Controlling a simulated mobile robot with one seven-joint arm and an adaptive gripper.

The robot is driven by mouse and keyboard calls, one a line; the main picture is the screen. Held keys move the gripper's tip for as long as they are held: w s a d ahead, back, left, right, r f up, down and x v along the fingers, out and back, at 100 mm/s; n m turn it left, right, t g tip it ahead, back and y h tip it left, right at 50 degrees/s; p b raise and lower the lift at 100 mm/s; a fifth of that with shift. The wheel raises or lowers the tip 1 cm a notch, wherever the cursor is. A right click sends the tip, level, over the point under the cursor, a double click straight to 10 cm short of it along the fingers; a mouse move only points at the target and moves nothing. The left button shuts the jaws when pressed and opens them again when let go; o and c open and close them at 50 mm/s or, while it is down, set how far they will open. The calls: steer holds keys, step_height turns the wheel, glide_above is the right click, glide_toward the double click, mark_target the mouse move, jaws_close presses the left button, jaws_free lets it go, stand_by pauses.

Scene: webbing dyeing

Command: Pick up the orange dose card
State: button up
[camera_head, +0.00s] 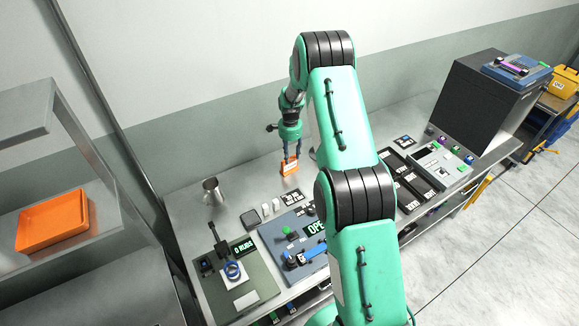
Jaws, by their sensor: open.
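The orange dose card (289,166) with a pale label stands near the back of the grey metal bench. My gripper (290,154) points down right at the card, with its fingertips at the card's upper part. The gripper is open. The card still appears to rest on the bench, and the fingers seem to be on either side of its top. I cannot tell at this size whether they touch it.
A metal cup (212,190) stands to the left on the bench. A green panel (240,286) and a blue-grey panel (290,243) lie in front. A control box (437,165) and a dark cabinet (488,100) are right. An orange tray (52,222) sits on a shelf at far left.

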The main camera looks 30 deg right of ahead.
mark_target(290, 159)
steer(key=shift+f, duration=0.25)
steer(key=shift+w+f+p, duration=0.1)
steer(key=shift+f+p, duration=0.3)
steer(key=shift+f, duration=2.05)
jaws_close()
